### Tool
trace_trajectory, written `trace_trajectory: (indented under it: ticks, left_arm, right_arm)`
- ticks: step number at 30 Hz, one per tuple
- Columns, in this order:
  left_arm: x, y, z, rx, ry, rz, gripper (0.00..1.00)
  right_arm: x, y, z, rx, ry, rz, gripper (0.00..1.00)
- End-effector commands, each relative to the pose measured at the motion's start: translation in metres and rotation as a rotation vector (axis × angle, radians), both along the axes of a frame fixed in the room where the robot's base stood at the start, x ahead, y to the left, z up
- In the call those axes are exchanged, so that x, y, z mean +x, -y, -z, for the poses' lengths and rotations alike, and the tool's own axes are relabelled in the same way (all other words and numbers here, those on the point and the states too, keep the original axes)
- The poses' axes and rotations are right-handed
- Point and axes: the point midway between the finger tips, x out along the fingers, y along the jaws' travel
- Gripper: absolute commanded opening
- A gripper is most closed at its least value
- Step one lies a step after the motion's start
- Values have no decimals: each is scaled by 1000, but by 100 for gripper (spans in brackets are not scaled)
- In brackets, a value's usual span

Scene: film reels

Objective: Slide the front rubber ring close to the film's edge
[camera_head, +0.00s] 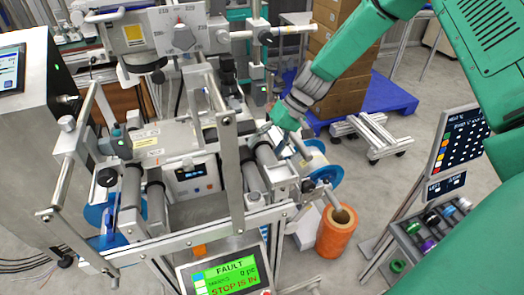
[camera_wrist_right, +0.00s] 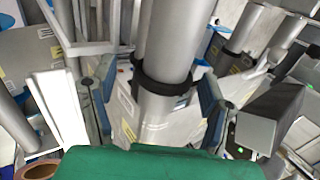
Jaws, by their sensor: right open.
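My right gripper (camera_head: 276,132) reaches down from the upper right onto the machine's middle rollers. In the right wrist view, its two fingers (camera_wrist_right: 153,98) are open, one on each side of a grey metal roller (camera_wrist_right: 172,35). A black rubber ring (camera_wrist_right: 162,84) encircles this roller between the fingers, with gaps visible on both sides. A second dark ring (camera_wrist_right: 236,56) sits on another roller farther right. I cannot make out the film or its edge clearly. The ring under my gripper is too small to tell in the head view. My left gripper is out of view.
The machine's metal frame bars (camera_head: 230,155) stand close left of my right gripper. A green display (camera_head: 225,277) reads FAULT. An orange roll (camera_head: 336,232) stands on the floor at right, near a rack of coloured reels (camera_head: 430,225). Stacked boxes (camera_head: 340,75) stand behind.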

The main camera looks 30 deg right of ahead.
Motion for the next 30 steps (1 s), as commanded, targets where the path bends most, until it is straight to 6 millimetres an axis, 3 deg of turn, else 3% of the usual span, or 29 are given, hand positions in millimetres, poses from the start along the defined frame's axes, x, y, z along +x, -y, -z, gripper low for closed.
trace_trajectory:
  ticks: [1,9,15,21,30]
  left_arm:
    - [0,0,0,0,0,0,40]
    - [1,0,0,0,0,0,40]
    - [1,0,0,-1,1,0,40]
    - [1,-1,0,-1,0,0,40]
    - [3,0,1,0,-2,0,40]
  right_arm:
    - [0,7,-8,0,2,2,70]
    - [-16,71,-5,0,1,4,70]
    - [-23,105,-5,-1,2,2,70]
    - [-27,118,-5,-1,0,0,70]
    - [-28,118,-5,-2,0,-1,70]
